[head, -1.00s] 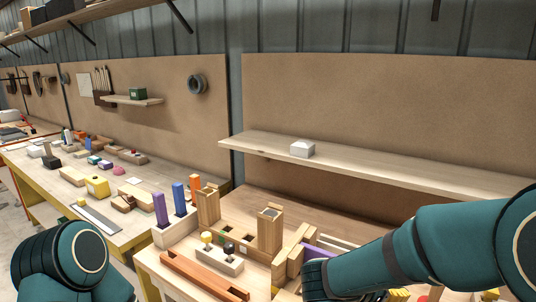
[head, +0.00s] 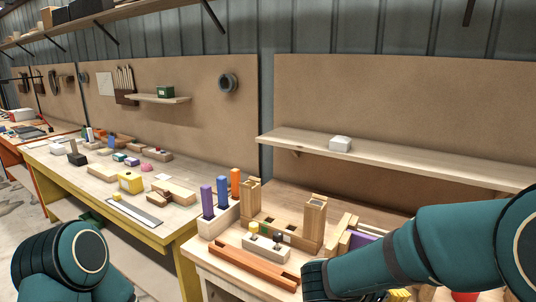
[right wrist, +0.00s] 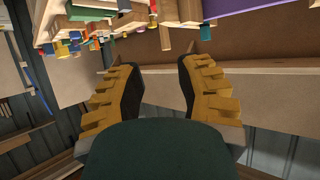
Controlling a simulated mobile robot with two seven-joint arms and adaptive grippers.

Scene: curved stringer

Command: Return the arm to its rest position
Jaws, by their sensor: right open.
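My right arm (head: 420,250) comes in from the right in the head view, bent over the near workbench; its gripper is out of sight there. In the right wrist view my right gripper (right wrist: 162,92) is open, its two yellow-padded fingers wide apart with nothing between them. That view is turned over, with the bench and its blocks along the top. My left arm (head: 72,262) shows at the lower left of the head view. The left gripper is outside the picture.
The near bench holds a wooden channel (head: 254,266), upright wooden posts (head: 313,225) and a block with purple (head: 207,201), blue and orange bars. A wall shelf (head: 400,162) carries a white box (head: 340,144). A yellow-framed bench (head: 163,229) with many small items stands to the left.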

